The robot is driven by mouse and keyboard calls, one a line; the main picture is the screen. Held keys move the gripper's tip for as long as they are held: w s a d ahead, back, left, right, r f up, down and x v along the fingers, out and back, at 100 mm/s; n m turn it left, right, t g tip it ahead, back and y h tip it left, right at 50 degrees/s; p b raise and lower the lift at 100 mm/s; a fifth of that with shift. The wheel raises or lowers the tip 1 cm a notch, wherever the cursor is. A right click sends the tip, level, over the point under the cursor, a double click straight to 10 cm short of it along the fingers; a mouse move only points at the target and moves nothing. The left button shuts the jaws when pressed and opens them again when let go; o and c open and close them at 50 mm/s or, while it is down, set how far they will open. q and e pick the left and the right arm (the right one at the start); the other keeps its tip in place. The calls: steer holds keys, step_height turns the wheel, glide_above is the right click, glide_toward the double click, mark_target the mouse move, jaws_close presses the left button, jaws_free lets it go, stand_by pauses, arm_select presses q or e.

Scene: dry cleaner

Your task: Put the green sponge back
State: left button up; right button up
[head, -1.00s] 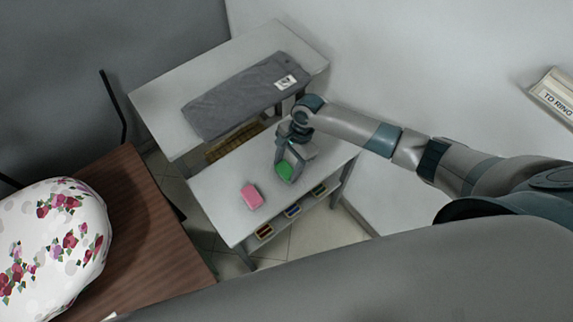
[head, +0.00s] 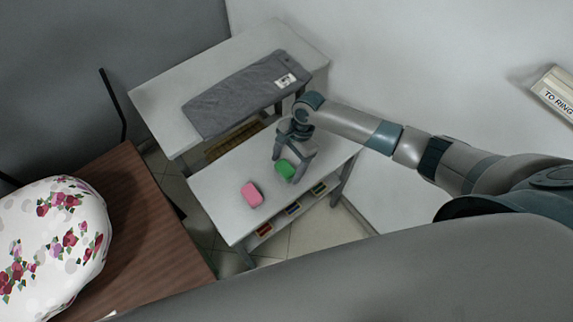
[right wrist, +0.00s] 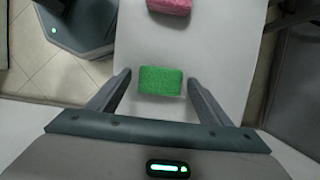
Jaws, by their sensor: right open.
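The green sponge (head: 285,169) lies on the white lower table (head: 225,207), to the right of the pink sponge (head: 252,194). In the right wrist view the green sponge (right wrist: 160,80) sits between the two fingers, with a gap on each side. My right gripper (head: 286,168) is open around it, fingers pointing down at the table; it also shows in the right wrist view (right wrist: 158,82). The pink sponge (right wrist: 170,5) is partly cut off at the top of that view. My left gripper is not in view.
A higher white table (head: 160,100) with a folded grey cloth (head: 245,93) stands behind. Small coloured items (head: 292,208) sit on a shelf under the lower table. A brown table (head: 140,220) with a flowered white object (head: 50,240) is at left. A wall is at right.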

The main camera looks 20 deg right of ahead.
steer(key=b+v, duration=0.2)
steer(key=v, duration=0.9)
steer(key=shift+r, duration=0.3)
